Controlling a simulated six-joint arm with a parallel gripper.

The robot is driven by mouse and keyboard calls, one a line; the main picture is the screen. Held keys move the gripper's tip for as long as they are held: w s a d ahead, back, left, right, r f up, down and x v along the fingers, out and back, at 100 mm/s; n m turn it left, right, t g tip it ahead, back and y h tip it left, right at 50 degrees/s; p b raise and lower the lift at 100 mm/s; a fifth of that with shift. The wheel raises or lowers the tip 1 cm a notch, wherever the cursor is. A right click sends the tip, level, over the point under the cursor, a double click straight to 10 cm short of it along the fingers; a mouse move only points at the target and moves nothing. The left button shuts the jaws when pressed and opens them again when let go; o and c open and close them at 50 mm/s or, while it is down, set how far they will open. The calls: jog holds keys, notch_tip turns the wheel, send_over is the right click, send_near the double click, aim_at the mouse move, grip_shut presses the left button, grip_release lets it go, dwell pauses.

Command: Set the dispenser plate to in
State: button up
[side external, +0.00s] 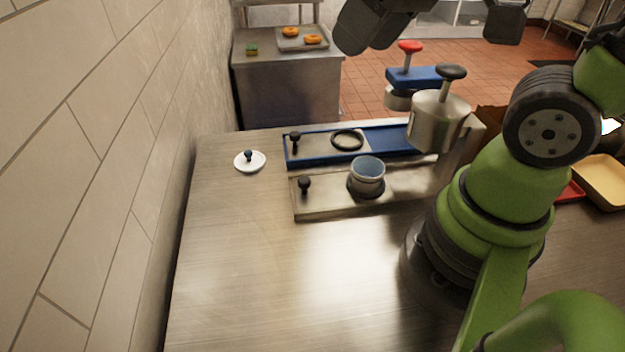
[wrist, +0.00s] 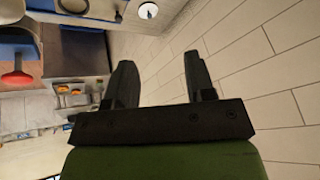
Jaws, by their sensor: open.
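Two slide plates with black knobs lie side by side on the steel counter. The far plate (side external: 317,143) sits in a blue tray and has a black ring on it. The near steel plate (side external: 325,192) carries a small blue-lined cup (side external: 367,172) on a dark ring. A steel dispenser (side external: 437,118) with a black knob stands over the right end, with a blue, red-knobbed one (side external: 413,77) behind it. My gripper (wrist: 160,78) is open and empty in the wrist view, facing the tiled wall. In the side view a dark part of my arm's end hangs high above the counter.
A white lid (side external: 249,161) with a black knob lies left of the plates. A back table (side external: 285,75) holds a tray with bagels. A tiled wall (side external: 80,150) bounds the left. The counter's front left (side external: 260,280) is clear. A yellow tray (side external: 602,182) sits at right.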

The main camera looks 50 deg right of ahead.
jog(key=w+f+n+g, duration=0.3)
jog(key=w+f+n, duration=0.2)
jog(key=w+f, duration=0.15)
jog(key=n+g+h, duration=0.1)
jog(key=n+g, duration=0.1)
jog(key=n, duration=0.3)
send_near(304, 179)
jog(key=shift+w+a, duration=0.15)
jog(key=shift+f, duration=0.8)
notch_tip(304, 179, down, 9)
jog(key=shift+r, duration=0.1)
